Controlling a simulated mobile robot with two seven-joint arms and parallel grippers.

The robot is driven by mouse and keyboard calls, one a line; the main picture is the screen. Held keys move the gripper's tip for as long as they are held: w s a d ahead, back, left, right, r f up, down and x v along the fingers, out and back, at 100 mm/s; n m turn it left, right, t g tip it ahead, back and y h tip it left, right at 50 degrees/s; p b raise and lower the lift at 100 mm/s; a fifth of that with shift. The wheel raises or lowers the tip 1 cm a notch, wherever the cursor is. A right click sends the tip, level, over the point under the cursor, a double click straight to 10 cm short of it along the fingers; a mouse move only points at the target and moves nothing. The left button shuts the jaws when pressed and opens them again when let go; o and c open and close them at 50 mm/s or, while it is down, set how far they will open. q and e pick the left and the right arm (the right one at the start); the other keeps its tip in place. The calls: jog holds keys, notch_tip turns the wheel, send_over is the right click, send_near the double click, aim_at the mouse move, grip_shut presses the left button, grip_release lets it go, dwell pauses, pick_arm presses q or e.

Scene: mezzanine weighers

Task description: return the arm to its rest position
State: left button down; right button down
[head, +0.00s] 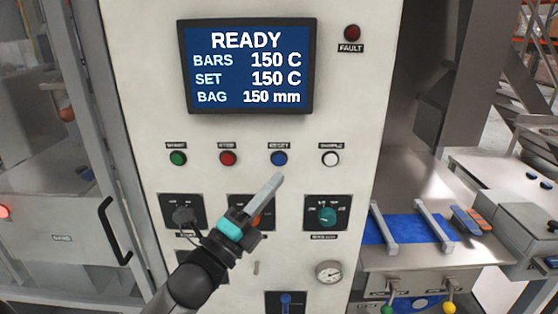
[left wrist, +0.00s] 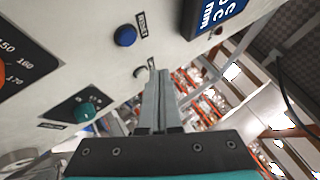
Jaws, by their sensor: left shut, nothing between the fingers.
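My left gripper (head: 268,192) is shut and empty in the head view. It points up and to the right in front of the control panel (head: 140,90), just below the blue button (head: 279,158). Its fingers hide part of an orange knob (head: 266,217). In the left wrist view my left gripper (left wrist: 159,75) has its fingers together with nothing between them, and the blue button (left wrist: 125,36) is to the left of the fingertips. The head view does not show whether the fingers touch the panel. My right gripper is not in view.
The panel carries a screen (head: 248,66) reading READY, a green button (head: 177,158), a red button (head: 227,158), a white button (head: 330,158), a teal knob (head: 327,215) and a gauge (head: 329,273). A door handle (head: 113,230) sticks out at left. A blue belt (head: 400,229) lies at right.

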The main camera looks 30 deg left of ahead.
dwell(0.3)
pick_arm(q)
notch_tip(320, 180, down, 21)
jog(key=w+a+n+g+y+b, duration=0.2)
jog(key=n+g+y+b, duration=0.15)
jog(key=n, duration=0.35)
jog(key=s+f+n+g+b, duration=0.2)
jog(key=s+f+n+g, duration=0.1)
jog(key=f, duration=0.9)
jog(key=s+f+n+g+b, duration=0.2)
jog(key=s+f+g, duration=0.1)
jog(key=f, duration=0.9)
jog(key=s+d+f+n+g+b, duration=0.2)
jog(key=s+d+f+g, duration=0.1)
jog(key=s+f, duration=0.6)
jog(key=s+d+f+n+g+b, duration=0.2)
jog(key=s+f+n+g, duration=0.1)
jog(key=s+f, duration=0.55)
jog(key=s+d+f+n+g+b, duration=0.25)
jog(key=s+f, duration=0.35)
jog(key=f, duration=0.5)
jog(key=s+d+f+g, duration=0.1)
jog(key=s+f+g, duration=0.1)
jog(key=s, duration=0.3)
jog(key=s+d+f+n+g+b, duration=0.1)
jog(key=s+d+f, duration=0.1)
jog(key=s, duration=0.4)
jog(key=shift+s+f+g, duration=0.25)
jog(key=shift+f+g, duration=0.15)
jog(key=shift+f, duration=0.2)
